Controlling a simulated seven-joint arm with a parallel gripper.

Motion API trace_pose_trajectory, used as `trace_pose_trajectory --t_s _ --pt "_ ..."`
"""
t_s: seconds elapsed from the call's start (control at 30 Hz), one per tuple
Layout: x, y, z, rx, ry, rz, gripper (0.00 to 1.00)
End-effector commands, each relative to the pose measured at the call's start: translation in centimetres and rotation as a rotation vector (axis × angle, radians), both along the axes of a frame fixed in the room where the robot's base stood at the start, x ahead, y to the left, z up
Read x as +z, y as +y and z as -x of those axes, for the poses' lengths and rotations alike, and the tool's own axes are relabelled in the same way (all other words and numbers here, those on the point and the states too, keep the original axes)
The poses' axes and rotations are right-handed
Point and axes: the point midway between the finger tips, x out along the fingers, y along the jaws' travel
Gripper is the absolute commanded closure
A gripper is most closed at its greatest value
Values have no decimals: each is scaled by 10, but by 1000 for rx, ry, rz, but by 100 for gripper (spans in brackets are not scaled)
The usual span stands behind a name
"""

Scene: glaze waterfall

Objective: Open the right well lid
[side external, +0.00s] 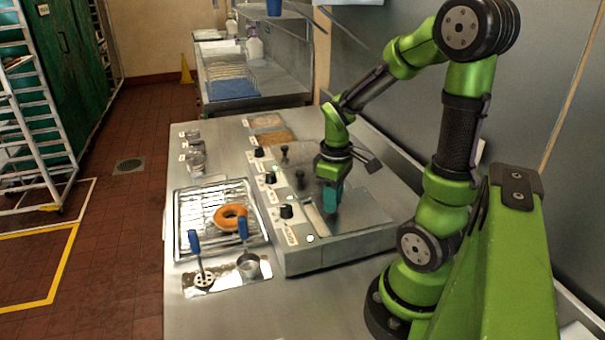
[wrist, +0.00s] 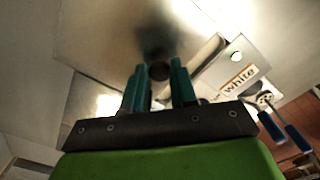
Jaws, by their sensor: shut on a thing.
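The metal lid (side external: 355,215) of the nearest well lies on the steel unit, and it also fills the upper middle of the wrist view (wrist: 105,40). Its dark round knob (wrist: 159,70) shows between my fingertips. My gripper (side external: 328,198), with teal fingers, points down over this lid and is shut on the knob; the fingers (wrist: 158,72) stand on either side of it. In the side view the fingers hide the knob. A pale strip (side external: 315,218) runs along the lid's left edge; I cannot tell whether it is an opening. The front label reads "white" (wrist: 239,78).
A row of black dials (side external: 286,212) lines the unit's front. Another lid with a dark knob (side external: 284,150) lies farther back, near open brown wells (side external: 272,137). A wire rack (side external: 188,220) holds an orange doughnut (side external: 230,217). Blue-handled tools (side external: 197,245) stand nearby. A wall rises at right.

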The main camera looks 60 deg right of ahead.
Motion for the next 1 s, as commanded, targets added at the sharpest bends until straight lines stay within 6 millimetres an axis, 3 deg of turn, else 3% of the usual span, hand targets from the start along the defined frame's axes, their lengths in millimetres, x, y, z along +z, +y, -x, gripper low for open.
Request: trace_pose_trajectory --t_s 0.2,0.4,0.8,0.83,1.0 --pt "1 -49 46 -9 -6 6 100" --pt "1 -78 75 -3 -5 7 100" --pt "1 -84 82 4 -6 7 100" --pt "1 -84 82 3 -6 7 70" --pt "1 -83 82 3 -5 5 48"
